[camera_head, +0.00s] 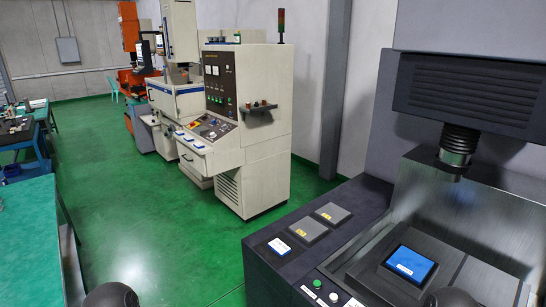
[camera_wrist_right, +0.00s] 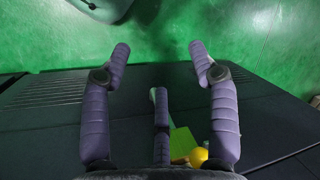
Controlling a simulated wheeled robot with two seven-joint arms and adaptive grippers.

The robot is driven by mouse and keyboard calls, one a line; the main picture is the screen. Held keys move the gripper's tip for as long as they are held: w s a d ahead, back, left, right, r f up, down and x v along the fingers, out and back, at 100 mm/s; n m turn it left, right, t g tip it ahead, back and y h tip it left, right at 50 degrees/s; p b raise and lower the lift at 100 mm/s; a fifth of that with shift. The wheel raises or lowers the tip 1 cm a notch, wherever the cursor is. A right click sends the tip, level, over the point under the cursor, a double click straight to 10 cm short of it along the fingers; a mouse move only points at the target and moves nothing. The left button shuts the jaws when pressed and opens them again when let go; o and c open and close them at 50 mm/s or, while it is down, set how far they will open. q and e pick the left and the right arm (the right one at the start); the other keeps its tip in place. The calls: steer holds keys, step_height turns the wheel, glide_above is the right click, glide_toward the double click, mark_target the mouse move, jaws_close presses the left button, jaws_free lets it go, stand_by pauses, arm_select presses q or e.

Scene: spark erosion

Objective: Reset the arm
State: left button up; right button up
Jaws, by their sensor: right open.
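My right gripper (camera_wrist_right: 160,50) shows in the right wrist view with its two purple padded fingers spread wide and nothing between them. Its fingertips are over the green floor and the edge of a dark panelled surface (camera_wrist_right: 265,115). Another purple padded part sits low in the middle between the fingers. In the head view neither gripper shows; only dark rounded parts, seemingly of my arms, show at the bottom edge. My left gripper is out of view.
A dark machine (camera_head: 300,225) stands at the right in the head view, with a blue block (camera_head: 411,264) in its work area below a spindle (camera_head: 457,145). A cream control cabinet (camera_head: 265,165) stands behind. A green-topped table (camera_head: 30,235) is at left. Green floor (camera_head: 150,215) between is clear.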

steer(key=b+x, duration=0.6)
steer(key=shift+s+f, duration=0.2)
steer(key=shift+s, duration=0.15)
steer(key=shift+c, duration=0.2)
stand_by(0.8)
